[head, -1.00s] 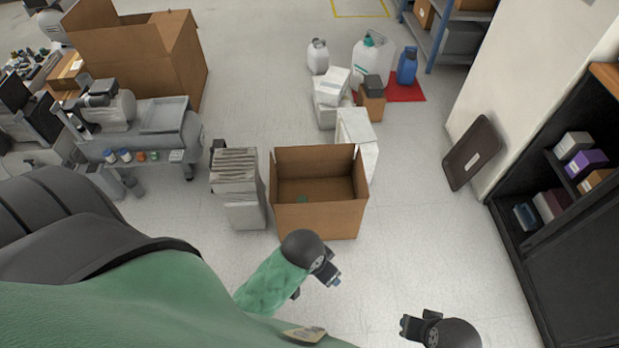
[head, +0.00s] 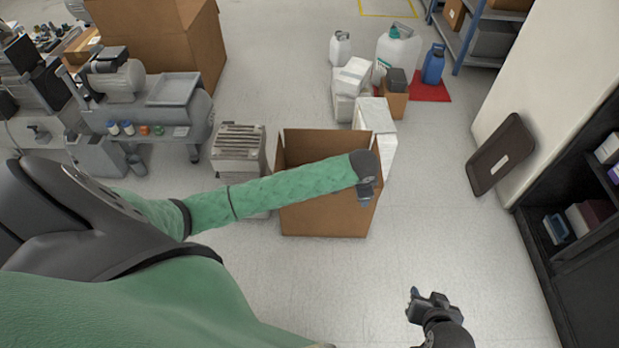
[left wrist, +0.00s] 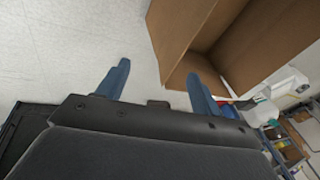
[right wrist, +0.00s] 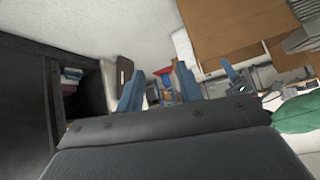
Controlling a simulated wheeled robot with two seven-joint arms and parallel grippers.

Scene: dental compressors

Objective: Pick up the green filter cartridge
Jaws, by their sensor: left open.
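Small round filter pieces sit in a row on the front of the compressor at the left; the rightmost is a green one (head: 158,130). The open cardboard box (head: 322,222) stands in the middle of the floor. My left forearm crosses in front of it and hides much of its inside; no cartridge shows in there now. My left gripper (head: 365,201) is at the box's right front side, pointing down. In the left wrist view (left wrist: 159,78) its fingers are apart and empty beside the box wall. My right gripper (head: 413,294) is open and empty, low at the right.
A stack of grey filters (head: 238,145) stands left of the box and a white carton (head: 375,120) behind it at right. A dark shelf cabinet (head: 560,250) and a leaning brown tray (head: 500,155) are at the right. The floor in front is clear.

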